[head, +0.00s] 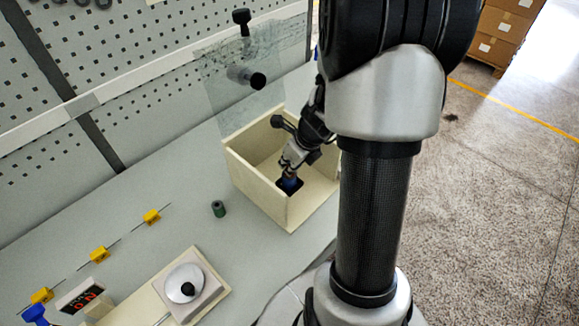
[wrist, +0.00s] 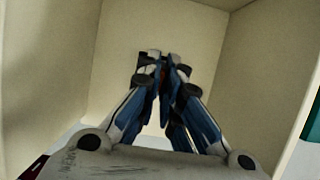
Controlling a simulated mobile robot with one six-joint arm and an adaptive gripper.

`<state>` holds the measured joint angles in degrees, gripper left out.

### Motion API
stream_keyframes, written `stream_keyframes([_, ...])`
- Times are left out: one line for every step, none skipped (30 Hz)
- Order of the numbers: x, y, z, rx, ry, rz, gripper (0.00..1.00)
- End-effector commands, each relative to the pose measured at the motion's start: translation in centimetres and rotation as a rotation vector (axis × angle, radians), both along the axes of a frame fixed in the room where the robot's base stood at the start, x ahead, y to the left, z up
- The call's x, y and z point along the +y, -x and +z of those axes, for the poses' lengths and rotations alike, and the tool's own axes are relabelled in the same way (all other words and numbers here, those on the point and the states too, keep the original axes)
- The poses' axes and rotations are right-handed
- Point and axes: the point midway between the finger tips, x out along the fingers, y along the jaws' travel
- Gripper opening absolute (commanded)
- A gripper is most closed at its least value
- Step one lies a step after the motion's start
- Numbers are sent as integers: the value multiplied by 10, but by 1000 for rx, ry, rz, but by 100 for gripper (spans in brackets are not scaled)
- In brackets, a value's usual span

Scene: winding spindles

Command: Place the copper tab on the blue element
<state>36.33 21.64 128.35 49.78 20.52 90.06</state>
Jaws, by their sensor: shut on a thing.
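My gripper (head: 288,182) reaches down into an open cream box. In the wrist view its blue and black fingers (wrist: 162,75) come together in front of the box's inner face. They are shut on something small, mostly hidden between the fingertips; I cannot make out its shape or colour. I cannot pick out a copper tab for certain in either view. A blue thing (head: 35,314) stands at the lower left of the bench in the head view, partly cut off. Blue also shows at my fingertips, and I cannot tell whether any of it is a separate element.
The cream box (head: 255,190) has tall walls close around my gripper, and a clear panel (head: 235,90) rises behind it. A green cylinder (head: 218,208) stands left of the box. Yellow blocks (head: 100,254), a round-plate scale (head: 185,283) and a display (head: 80,297) are further left.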

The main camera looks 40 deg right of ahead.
Motion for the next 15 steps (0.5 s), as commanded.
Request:
stream_keyframes([0, 0, 2, -1, 1, 0, 0])
stream_keyframes([0, 0, 2, -1, 1, 1, 0])
stream_keyframes([0, 0, 2, -1, 1, 1, 0])
stream_keyframes([0, 0, 2, -1, 1, 1, 0])
stream_keyframes([0, 0, 1, -1, 1, 1, 0])
stream_keyframes([0, 0, -1, -1, 1, 1, 0])
stream_keyframes([0, 0, -2, -1, 1, 1, 0])
stream_keyframes([0, 0, -3, -1, 1, 1, 0])
stream_keyframes([0, 0, -2, -1, 1, 1, 9])
stream_keyframes([0, 0, -2, -1, 1, 1, 11])
stream_keyframes([0, 0, -1, -1, 1, 1, 13])
stream_keyframes([0, 0, -1, -1, 1, 1, 15])
stream_keyframes([0, 0, -1, -1, 1, 1, 17])
stream_keyframes([0, 0, -1, -1, 1, 1, 19])
stream_keyframes([0, 0, -1, -1, 1, 1, 22])
